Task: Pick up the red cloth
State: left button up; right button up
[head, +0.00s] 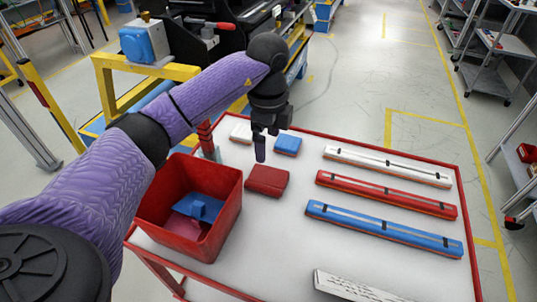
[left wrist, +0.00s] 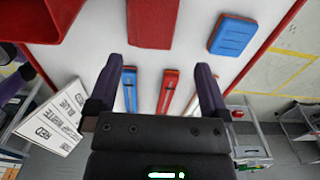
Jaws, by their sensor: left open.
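The red cloth (head: 267,180) is a folded, flat pad on the white table top, just right of the red bin. It also shows at the top of the left wrist view (left wrist: 150,24), ahead of the fingers. My left gripper (head: 261,152) is above the table, by the far side of the red cloth in the head view. Its two fingers are spread with nothing between them, as the left wrist view (left wrist: 157,85) shows. I cannot tell its exact height. My right gripper is in neither view.
A red bin (head: 228,215) holding blue and pinkish items stands left of the cloth. A blue cloth (head: 288,145) and a white cloth (head: 241,133) lie beyond. White, red (head: 385,194) and blue bars lie to the right. A label sign (head: 350,288) is at the near edge.

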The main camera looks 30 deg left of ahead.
aim_at(267, 175)
pick_arm(q)
jog(key=f+b, duration=0.1)
jog(key=f, duration=0.2)
jog(key=f+b, duration=0.1)
jog(key=f, duration=0.2)
jog(key=f+b, duration=0.1)
jog(key=f, duration=0.3)
jog(key=shift+s+d+b, duration=0.15)
jog(key=shift+s+b, duration=0.15)
jog(key=shift+s, duration=0.05)
jog(key=shift+r, duration=0.15)
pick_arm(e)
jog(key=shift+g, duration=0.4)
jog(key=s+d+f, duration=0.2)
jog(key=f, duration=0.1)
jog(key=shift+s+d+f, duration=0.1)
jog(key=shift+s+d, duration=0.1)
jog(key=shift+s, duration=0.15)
pick_arm(q)
jog(key=c, duration=0.9)
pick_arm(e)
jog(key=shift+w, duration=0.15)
